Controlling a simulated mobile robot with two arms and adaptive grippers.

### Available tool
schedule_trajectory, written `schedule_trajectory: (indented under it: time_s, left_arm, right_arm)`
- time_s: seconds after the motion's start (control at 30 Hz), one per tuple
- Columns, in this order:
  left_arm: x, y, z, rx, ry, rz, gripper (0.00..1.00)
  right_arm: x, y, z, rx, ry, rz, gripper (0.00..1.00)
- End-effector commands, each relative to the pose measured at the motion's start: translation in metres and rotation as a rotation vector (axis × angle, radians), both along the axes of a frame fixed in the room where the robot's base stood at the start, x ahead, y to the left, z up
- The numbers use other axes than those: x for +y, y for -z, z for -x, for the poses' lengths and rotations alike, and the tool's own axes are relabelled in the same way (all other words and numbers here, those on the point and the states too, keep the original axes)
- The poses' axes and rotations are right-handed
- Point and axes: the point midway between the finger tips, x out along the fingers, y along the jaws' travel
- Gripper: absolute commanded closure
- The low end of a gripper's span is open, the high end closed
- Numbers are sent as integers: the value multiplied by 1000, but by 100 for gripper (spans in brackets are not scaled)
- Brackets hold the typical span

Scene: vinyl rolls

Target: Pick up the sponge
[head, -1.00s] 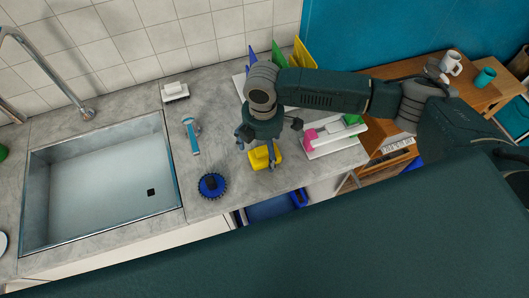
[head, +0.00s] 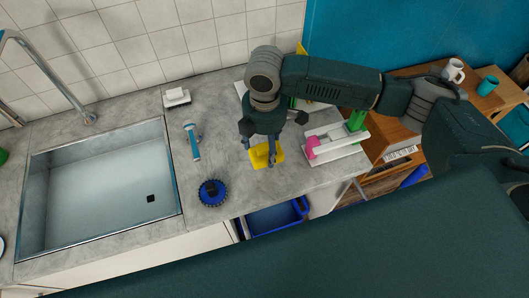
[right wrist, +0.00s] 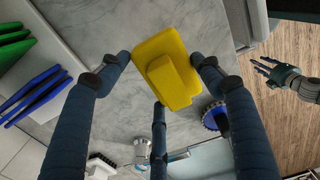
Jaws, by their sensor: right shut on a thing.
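The yellow sponge (head: 266,155) is a small block with a raised part, over the grey counter near its front edge. My right gripper (head: 262,153) points down and is shut on it. In the right wrist view the sponge (right wrist: 167,70) lies between the dark fingers (right wrist: 163,78), with fingertips against its sides. I cannot tell whether the sponge is clear of the counter. My left gripper (right wrist: 288,80) shows only at the right of the right wrist view, empty, with its fingers spread.
A blue round brush (head: 213,192) and a blue-handled brush (head: 193,141) lie left of the sponge. A sink (head: 100,190) is further left. A white rack (head: 335,150) with pink and green things stands to the right. A blue bin (head: 275,217) is below the counter edge.

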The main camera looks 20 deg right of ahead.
Motion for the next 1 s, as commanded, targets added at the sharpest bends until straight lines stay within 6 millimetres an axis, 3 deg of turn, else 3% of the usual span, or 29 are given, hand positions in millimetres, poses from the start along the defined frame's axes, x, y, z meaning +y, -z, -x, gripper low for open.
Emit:
schedule_trajectory:
  time_s: [0.3, 0.5, 0.7, 1.0]
  left_arm:
    - [0, 22, -1, -2, 0, 0, 60]
    - [0, 28, -1, -2, 1, 0, 60]
    - [0, 30, -1, -2, 1, 0, 60]
    - [0, 30, -1, -1, 0, 0, 60]
  right_arm:
    - [1, -91, -1, -7, -1, -2, 61]
    - [0, -131, -1, -4, -1, -1, 61]
    - [0, -149, 0, -1, -1, -1, 61]
    - [0, -152, 0, 0, -1, 0, 61]
